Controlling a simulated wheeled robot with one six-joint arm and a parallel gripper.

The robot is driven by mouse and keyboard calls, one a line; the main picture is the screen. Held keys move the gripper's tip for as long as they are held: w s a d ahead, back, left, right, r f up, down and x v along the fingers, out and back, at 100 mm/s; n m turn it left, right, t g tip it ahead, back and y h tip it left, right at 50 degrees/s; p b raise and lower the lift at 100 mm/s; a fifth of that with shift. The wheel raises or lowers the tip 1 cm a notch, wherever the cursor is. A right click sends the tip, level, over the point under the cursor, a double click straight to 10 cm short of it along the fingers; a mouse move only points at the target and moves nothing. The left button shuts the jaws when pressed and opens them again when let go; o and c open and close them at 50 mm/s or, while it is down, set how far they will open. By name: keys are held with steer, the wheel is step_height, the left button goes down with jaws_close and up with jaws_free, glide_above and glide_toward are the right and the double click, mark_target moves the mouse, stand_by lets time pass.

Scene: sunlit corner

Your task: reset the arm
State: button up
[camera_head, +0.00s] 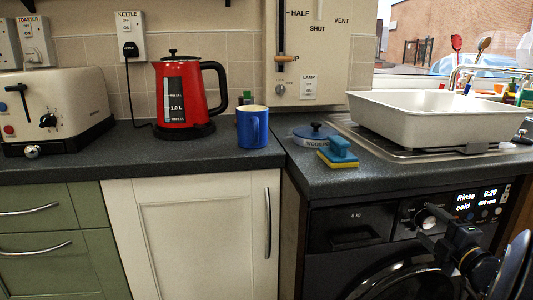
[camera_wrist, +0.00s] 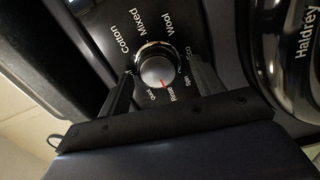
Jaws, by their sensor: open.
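My gripper (camera_head: 432,222) is at the front of the black washing machine (camera_head: 345,229), by its program dial. In the wrist view my gripper (camera_wrist: 162,75) is open, with one dark finger on each side of the round silver dial (camera_wrist: 157,66). I cannot tell whether the fingers touch the dial. Its red mark points to Rinse. The display (camera_head: 478,202) reads Rinse, cold, 0:20. In the head view my arm hides part of the machine's front and door.
The worktop (camera_head: 222,157) above holds a white basin (camera_head: 430,120), a blue-lidded container (camera_head: 313,133), a sponge (camera_head: 338,157), a blue mug (camera_head: 252,127), a red kettle (camera_head: 182,95) and a toaster (camera_head: 55,105). The machine door (camera_head: 405,279) is just below my gripper. Free room lies in front of the cupboards.

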steer(key=m+p, duration=0.5)
steer(key=shift+r+p, duration=0.35)
steer(key=shift+r, duration=0.05)
steer(key=m+p, duration=0.4)
steer(key=p, duration=0.1)
steer(key=shift+d, duration=0.1)
steer(key=m+p, duration=0.5)
steer(key=p, duration=0.1)
steer(key=shift+d+r+p, duration=0.1)
steer(key=shift+p, duration=0.2)
steer(key=shift+m+p, duration=0.9)
steer(key=shift+p, duration=0.25)
steer(key=shift+m+p, duration=0.5)
steer(key=shift+p, duration=0.05)
steer(key=shift+f, duration=0.25)
steer(key=shift+r, duration=0.15)
